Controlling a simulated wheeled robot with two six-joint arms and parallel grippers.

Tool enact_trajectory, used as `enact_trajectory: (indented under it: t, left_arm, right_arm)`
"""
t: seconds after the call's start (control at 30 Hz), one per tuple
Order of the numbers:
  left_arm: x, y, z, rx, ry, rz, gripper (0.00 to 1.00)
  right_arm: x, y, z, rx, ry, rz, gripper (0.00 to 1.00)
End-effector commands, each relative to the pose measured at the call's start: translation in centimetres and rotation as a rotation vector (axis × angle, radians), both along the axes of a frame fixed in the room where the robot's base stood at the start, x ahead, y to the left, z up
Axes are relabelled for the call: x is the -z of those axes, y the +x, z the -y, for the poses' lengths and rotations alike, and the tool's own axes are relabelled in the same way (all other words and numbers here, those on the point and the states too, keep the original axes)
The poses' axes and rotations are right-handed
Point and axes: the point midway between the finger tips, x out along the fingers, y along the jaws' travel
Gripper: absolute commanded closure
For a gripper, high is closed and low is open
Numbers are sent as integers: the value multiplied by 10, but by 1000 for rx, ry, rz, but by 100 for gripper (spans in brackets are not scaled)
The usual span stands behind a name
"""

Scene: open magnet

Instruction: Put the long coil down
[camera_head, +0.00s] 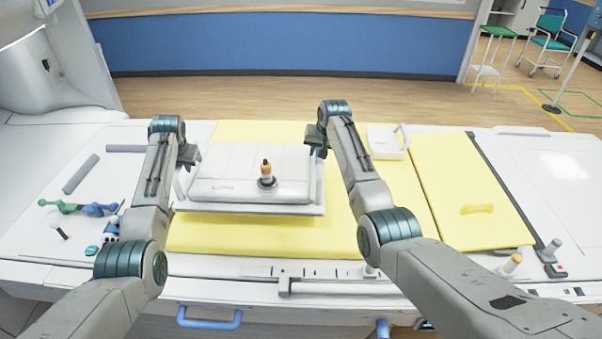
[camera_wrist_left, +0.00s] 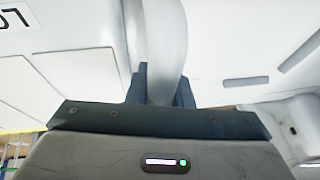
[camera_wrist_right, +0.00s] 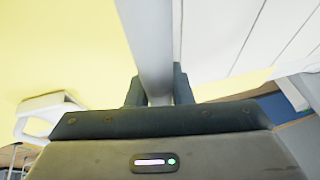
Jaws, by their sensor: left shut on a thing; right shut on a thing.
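The long coil (camera_head: 250,160) is a wide white panel with a handle at each side and a knob with an orange tip (camera_head: 266,172) near its front. It is level over the yellow mat (camera_head: 215,238), but I cannot tell whether it touches the mat. My left gripper (camera_head: 187,156) is shut on its left handle, which shows between the fingers in the left wrist view (camera_wrist_left: 165,50). My right gripper (camera_head: 316,140) is shut on its right handle, seen in the right wrist view (camera_wrist_right: 150,45). The coil hides the mat beneath it.
A smaller white coil with a handle (camera_head: 386,142) lies to the right, behind my right arm. Another yellow pad (camera_head: 460,185) lies further right. Grey bars (camera_head: 80,174) and green and blue pieces (camera_head: 75,207) lie at left. The white magnet (camera_head: 45,75) stands at far left.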

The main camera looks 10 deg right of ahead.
Motion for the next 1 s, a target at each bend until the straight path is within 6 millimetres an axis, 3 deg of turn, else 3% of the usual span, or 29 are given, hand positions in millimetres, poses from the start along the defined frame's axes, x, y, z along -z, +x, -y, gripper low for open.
enact_trajectory:
  t: [0.43, 1.0]
  left_arm:
    - [-5, 2, 0, 0, 0, 10, 100]
    - [13, 2, 0, 0, 1, 9, 100]
  right_arm:
    - [-6, 2, 0, 0, 0, 10, 100]
    - [12, 2, 0, 1, 0, 10, 100]
